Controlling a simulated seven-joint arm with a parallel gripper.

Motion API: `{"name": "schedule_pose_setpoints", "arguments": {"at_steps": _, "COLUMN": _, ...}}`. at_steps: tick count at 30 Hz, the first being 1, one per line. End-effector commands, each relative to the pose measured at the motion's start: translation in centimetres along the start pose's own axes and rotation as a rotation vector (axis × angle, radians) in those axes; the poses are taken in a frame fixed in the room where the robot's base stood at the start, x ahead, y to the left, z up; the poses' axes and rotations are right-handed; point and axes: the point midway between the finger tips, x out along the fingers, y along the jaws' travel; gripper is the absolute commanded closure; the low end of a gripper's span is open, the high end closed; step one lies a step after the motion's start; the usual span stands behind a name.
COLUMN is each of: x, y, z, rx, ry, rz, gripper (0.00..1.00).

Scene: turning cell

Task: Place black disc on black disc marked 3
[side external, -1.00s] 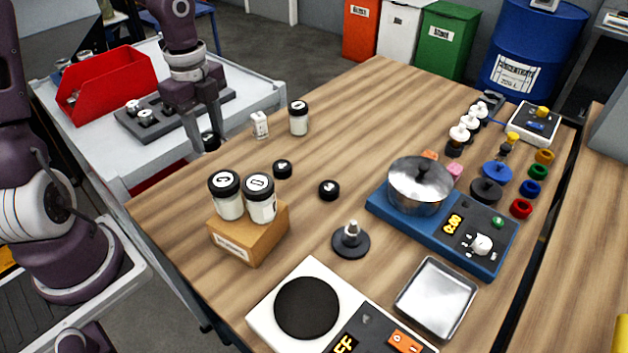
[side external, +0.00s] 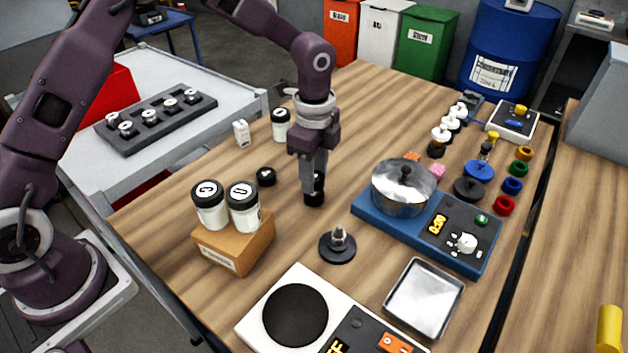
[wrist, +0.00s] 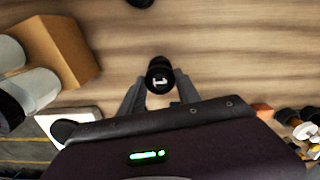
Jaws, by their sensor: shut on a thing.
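My gripper (side external: 315,190) points down at the middle of the table, its fingers shut on a black disc marked 1 (wrist: 160,80). In the side view this held disc (side external: 318,182) shows beside a finger. Another black disc (side external: 314,199) is directly below it on the table. The two look stacked or almost touching; I cannot tell whether there is a gap. The lower disc's mark is hidden. A further black disc (side external: 266,176) lies to the left, its mark too small to read; a black disc also shows at the top edge of the wrist view (wrist: 140,3).
A wooden block (side external: 236,250) with two black-lidded jars stands close on the left. A peg on a black base (side external: 337,247) stands in front. A white hotplate (side external: 262,310) is nearer the camera.

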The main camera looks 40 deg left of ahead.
Motion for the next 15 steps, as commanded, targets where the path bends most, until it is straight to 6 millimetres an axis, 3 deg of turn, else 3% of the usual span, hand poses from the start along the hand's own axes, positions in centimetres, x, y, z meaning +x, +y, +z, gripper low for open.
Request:
{"name": "schedule_pose_setpoints", "arguments": {"at_steps": 3, "x": 2.1, "y": 0.0, "z": 0.1, "rx": 0.001, "ry": -0.001, "rz": 0.002, "gripper": 1.0}}
{"name": "schedule_pose_setpoints", "arguments": {"at_steps": 13, "x": 2.5, "y": 0.0, "z": 0.0, "rx": 0.001, "ry": 0.0, "rz": -0.001, "gripper": 1.0}}
{"name": "schedule_pose_setpoints", "arguments": {"at_steps": 14, "x": 2.5, "y": 0.0, "z": 0.1, "rx": 0.001, "ry": 0.0, "rz": -0.001, "gripper": 0.57}}
{"name": "schedule_pose_setpoints", "arguments": {"at_steps": 15, "x": 2.5, "y": 0.0, "z": 0.1, "rx": 0.001, "ry": 0.0, "rz": -0.001, "gripper": 0.49}}
